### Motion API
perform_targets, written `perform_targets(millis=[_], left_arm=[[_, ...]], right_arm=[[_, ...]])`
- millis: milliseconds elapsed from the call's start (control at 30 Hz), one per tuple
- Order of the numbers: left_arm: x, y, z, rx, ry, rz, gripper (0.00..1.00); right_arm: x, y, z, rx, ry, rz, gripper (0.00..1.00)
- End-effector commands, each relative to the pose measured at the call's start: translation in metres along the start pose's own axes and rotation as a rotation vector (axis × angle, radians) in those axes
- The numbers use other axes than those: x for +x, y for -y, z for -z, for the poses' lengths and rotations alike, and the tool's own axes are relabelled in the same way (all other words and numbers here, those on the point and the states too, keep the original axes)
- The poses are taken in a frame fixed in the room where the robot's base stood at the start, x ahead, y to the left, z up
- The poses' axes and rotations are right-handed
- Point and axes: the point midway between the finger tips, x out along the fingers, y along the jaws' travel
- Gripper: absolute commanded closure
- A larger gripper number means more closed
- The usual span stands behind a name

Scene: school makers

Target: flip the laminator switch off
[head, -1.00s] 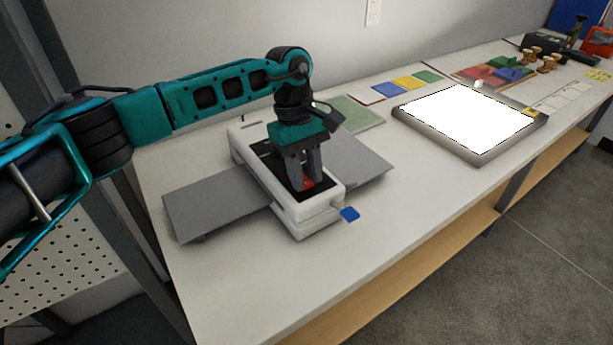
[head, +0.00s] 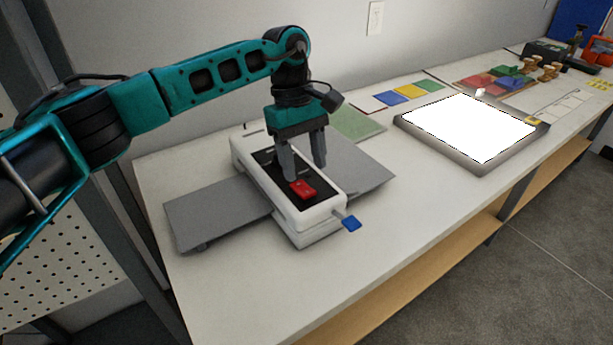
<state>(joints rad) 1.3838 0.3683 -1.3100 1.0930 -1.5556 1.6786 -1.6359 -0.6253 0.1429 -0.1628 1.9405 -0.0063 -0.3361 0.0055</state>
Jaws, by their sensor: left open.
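The laminator (head: 318,212) is a white box with a black top panel and grey trays on both sides, standing on the white bench. Its red switch (head: 303,190) lies on the black panel toward the near end and shows fully; I cannot tell which way it is tipped. A blue lever (head: 351,223) sticks out at the near right end. My left gripper (head: 306,172) is open and empty, pointing down above the panel, just behind the switch and seemingly apart from it. My right gripper is not in view.
A lit light pad (head: 408,123) stands to the right on the bench (head: 260,295). Behind the laminator lie a green sheet (head: 358,124) and coloured cards (head: 410,92). The bench's front strip is clear.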

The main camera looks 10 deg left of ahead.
Motion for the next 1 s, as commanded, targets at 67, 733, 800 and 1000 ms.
perform_targets(millis=[67, 733, 800, 1000], left_arm=[[-0.02, -0.001, 0.0, -0.001, -0.002, -0.004, 0.43], [-0.086, 0.0, 0.0, 0.0, 0.001, 0.0, 0.43], [-0.086, 0.0, 0.0, 0.0, 0.001, 0.0, 0.43], [-0.085, 0.0, 0.0, 0.0, 0.001, 0.0, 0.43]], right_arm=[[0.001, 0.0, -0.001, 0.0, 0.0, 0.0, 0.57], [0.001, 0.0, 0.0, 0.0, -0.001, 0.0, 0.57], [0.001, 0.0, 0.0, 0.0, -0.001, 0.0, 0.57], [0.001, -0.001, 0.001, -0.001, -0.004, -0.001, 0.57]])
